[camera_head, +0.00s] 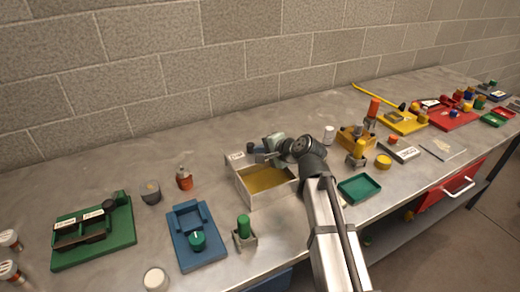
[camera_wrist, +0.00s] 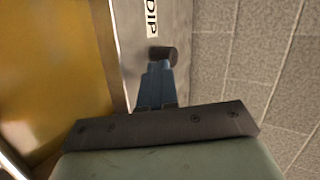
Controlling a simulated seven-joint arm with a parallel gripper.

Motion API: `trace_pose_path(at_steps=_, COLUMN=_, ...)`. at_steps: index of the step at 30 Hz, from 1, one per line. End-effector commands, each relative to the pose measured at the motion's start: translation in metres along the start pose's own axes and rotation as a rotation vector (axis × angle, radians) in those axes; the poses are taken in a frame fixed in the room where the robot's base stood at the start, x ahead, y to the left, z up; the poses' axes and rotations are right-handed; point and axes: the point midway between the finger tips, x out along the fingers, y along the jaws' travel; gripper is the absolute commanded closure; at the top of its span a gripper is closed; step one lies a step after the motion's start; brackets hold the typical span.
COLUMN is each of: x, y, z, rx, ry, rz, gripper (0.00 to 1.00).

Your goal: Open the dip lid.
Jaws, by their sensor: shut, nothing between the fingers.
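The dip box (camera_head: 272,200) stands mid-table with pale walls. Its yellow inside (camera_head: 265,178) is open to view from above, and fills the left of the wrist view (camera_wrist: 60,70). A grey panel with a white DIP label (camera_wrist: 151,18) and a dark round knob (camera_wrist: 162,54) lies along the box's edge; the knob also shows at the back of the box in the head view (camera_head: 250,147). My gripper (camera_head: 261,157) is over the back edge of the box. Its blue fingers (camera_wrist: 158,68) are shut and empty, tips at the knob; I cannot tell whether they touch it.
A green tray (camera_head: 360,188) and a yellow block fixture (camera_head: 352,136) stand right. The brick wall (camera_head: 200,60) runs behind. Bare table lies behind the box.

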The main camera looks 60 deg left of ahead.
Motion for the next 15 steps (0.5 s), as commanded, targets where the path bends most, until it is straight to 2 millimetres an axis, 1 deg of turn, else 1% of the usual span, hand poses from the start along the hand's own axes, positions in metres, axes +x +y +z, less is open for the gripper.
trace_pose_path(at_steps=6, x=-0.035, y=0.018, z=0.002, rx=-0.001, ry=0.002, rz=0.0, gripper=1.0)
trace_pose_path(at_steps=15, x=-0.092, y=0.017, z=0.001, rx=-0.001, ry=0.002, rz=-0.001, gripper=1.0)
